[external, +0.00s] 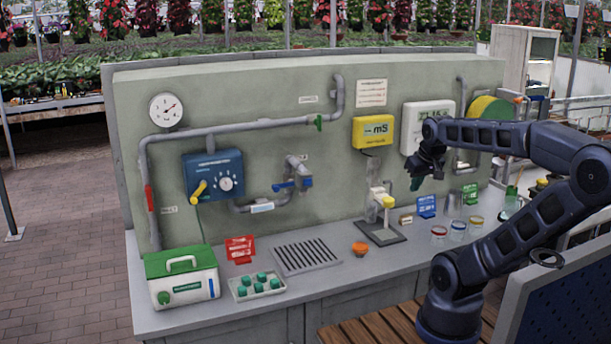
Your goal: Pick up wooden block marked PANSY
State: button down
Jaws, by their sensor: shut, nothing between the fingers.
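My gripper (416,183) hangs in the air in front of the backboard, fingers downward and shut, with nothing seen held. Its fingertips look dark green and are small in this view. A small tan block (406,219) lies on the grey counter, below my gripper and well apart from it. It may be the wooden block marked PANSY, but any lettering on it is too small to read.
A dispenser stand (381,212) rises left of the tan block. A blue card (426,206) and several glass jars (458,230) stand to its right. An orange cup (360,248), a slotted grate (305,256) and a green-lidded box (183,275) sit farther left.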

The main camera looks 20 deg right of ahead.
dwell(0.4)
jog(key=c, duration=0.6)
grip_release()
jog(key=shift+o, duration=0.2)
